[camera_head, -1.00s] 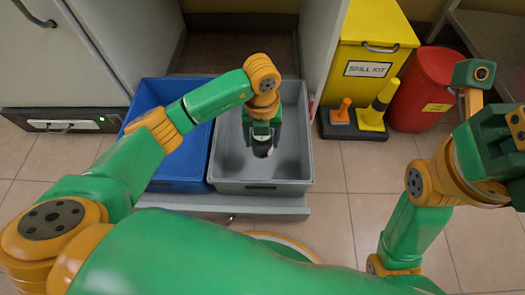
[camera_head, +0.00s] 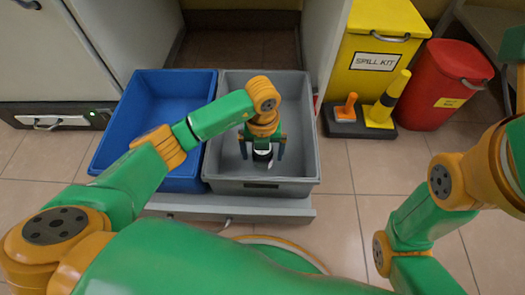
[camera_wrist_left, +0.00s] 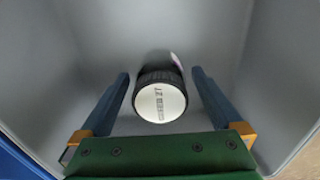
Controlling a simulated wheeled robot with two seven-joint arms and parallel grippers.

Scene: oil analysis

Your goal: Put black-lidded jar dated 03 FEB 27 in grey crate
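The jar (camera_head: 262,155) is inside the grey crate (camera_head: 262,187), near its front half. In the left wrist view the jar (camera_wrist_left: 160,98) shows a black ribbed lid with a white label on top; the print is small and only partly legible, seeming to end in 27. My left gripper (camera_head: 262,158) reaches down into the crate. Its two blue fingers stand on either side of the jar with a gap on each side, so the gripper (camera_wrist_left: 160,75) is open. The jar's lower body is mostly hidden behind its lid. My right gripper is outside the picture.
A blue crate (camera_head: 118,128) stands left of the grey one. A white cabinet panel (camera_head: 328,45) rises behind. Floor in front is clear.

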